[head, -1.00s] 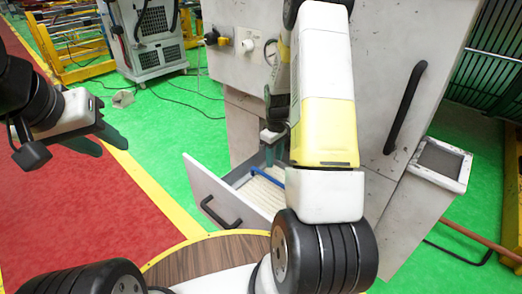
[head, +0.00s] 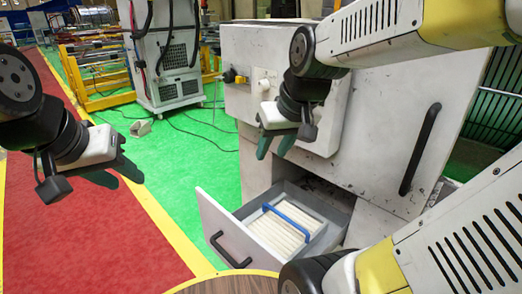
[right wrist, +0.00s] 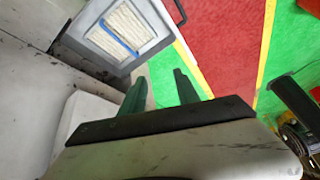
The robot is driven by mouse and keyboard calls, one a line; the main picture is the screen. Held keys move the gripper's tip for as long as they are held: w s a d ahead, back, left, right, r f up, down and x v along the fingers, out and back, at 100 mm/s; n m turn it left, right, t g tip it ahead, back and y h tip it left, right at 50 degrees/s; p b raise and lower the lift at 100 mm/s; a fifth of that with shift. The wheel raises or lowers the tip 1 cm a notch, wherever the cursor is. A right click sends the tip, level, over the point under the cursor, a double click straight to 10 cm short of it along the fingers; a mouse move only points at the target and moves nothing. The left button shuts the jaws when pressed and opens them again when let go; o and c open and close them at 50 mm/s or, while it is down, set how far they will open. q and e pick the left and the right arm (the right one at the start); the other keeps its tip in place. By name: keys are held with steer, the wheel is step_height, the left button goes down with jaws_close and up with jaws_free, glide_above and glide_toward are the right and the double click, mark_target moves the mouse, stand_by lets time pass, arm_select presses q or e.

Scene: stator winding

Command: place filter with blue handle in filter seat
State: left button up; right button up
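The filter, white and pleated with a blue handle (head: 285,230), lies flat inside the pulled-out grey drawer (head: 227,232), which looks like the filter seat. It sits towards the drawer's front, with its handle across the top. I cannot tell whether it is fully pressed down. The right wrist view also shows the filter (right wrist: 115,32) in the drawer. My right gripper (head: 276,147) is open and empty, above the drawer and apart from the filter. Its two fingers (right wrist: 160,88) stand apart in the right wrist view. My left gripper (head: 118,174) is open and empty at the left, far from the drawer.
The drawer belongs to a large grey cabinet (head: 380,130) with a black door handle (head: 420,150). A round wooden table edge (head: 225,284) is at the bottom. A wheeled machine (head: 165,60) stands behind on green floor. The floor left of the drawer is clear.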

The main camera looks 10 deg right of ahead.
steer(key=shift+m+t+y, duration=0.3)
steer(key=shift+m+t, duration=0.1)
steer(key=shift+t, duration=0.1)
steer(key=s, duration=0.1)
steer(key=s+a+r, duration=0.1)
steer(key=s, duration=0.3)
steer(key=shift+s+a+r, duration=0.25)
steer(key=shift+a, duration=0.1)
steer(key=shift+c, duration=0.2)
